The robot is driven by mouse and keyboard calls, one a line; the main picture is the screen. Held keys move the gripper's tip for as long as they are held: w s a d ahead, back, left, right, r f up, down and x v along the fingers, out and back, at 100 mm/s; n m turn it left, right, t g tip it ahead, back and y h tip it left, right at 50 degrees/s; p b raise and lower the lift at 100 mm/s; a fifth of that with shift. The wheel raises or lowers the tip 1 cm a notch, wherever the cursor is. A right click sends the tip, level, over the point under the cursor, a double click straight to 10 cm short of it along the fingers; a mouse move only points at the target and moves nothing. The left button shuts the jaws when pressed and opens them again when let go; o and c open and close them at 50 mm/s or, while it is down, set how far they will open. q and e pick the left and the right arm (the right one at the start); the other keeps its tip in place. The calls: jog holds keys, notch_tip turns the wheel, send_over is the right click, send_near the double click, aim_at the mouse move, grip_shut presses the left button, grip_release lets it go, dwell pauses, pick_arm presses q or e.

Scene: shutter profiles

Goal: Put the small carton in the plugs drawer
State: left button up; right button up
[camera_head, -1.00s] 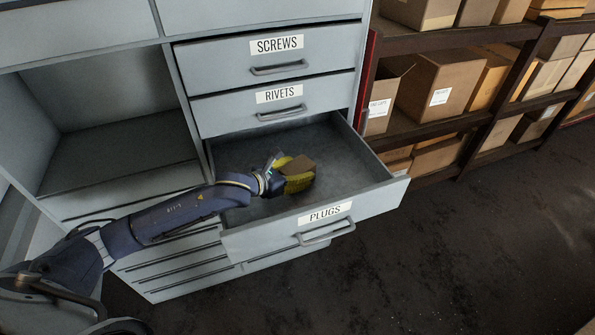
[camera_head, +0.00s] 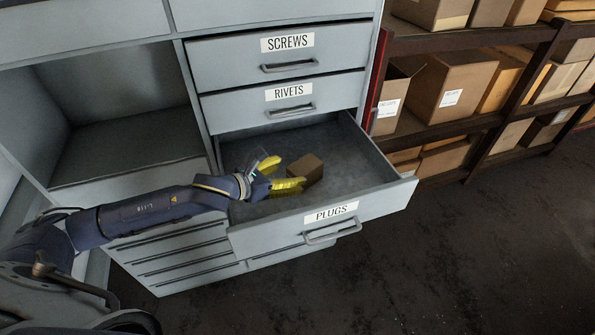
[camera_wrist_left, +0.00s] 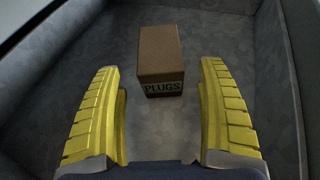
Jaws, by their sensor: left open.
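The small carton (camera_head: 304,169) is a brown box that rests inside the open plugs drawer (camera_head: 385,193). In the left wrist view the carton (camera_wrist_left: 160,58) stands on the drawer's grey floor with a PLUGS label on its near face. My left gripper (camera_head: 282,173) has yellow fingers and is inside the drawer, just left of the carton. In the left wrist view its fingers (camera_wrist_left: 161,110) are spread wide, with bare floor between them and the carton beyond their tips. My right gripper is not in view.
Closed drawers marked SCREWS (camera_head: 288,62) and RIVETS (camera_head: 288,100) are above the plugs drawer. An open empty compartment (camera_head: 125,145) is at the left. Shelves with several cartons (camera_head: 452,90) stand at the right. The dark floor (camera_head: 470,260) in front is clear.

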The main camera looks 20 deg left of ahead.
pick_arm(q)
jog(key=shift+v, duration=2.3)
